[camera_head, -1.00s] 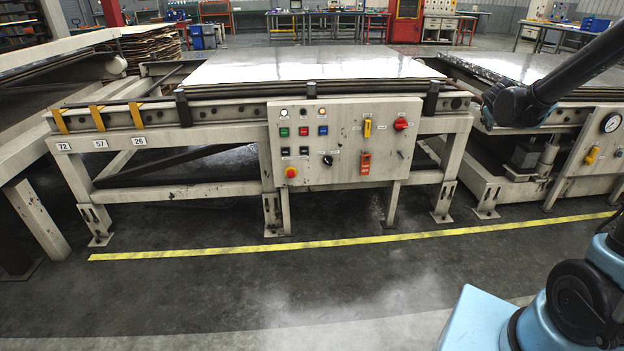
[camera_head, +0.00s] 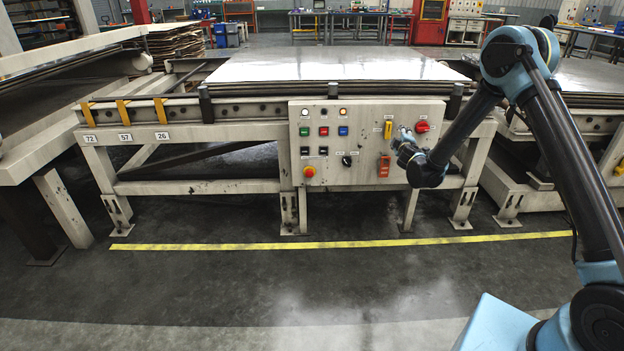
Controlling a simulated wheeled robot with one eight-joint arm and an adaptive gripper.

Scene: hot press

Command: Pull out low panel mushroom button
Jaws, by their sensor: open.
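The mushroom button (camera_head: 309,172) is red with a yellow base. It sits at the lower left of the pale control panel (camera_head: 368,116) on the front of the press table. My gripper (camera_head: 399,138) is at the panel's right part, to the right of and higher than the button. It is open and small in the view, so its fingers are hard to make out. It is well apart from the button, and nothing shows between its fingers.
The panel also bears a yellow handle (camera_head: 388,130), a red rotary switch (camera_head: 422,127), an orange switch (camera_head: 384,166), a black knob (camera_head: 347,161) and several small push buttons. The floor before the panel is clear, with a yellow line (camera_head: 260,246). Table legs stand below.

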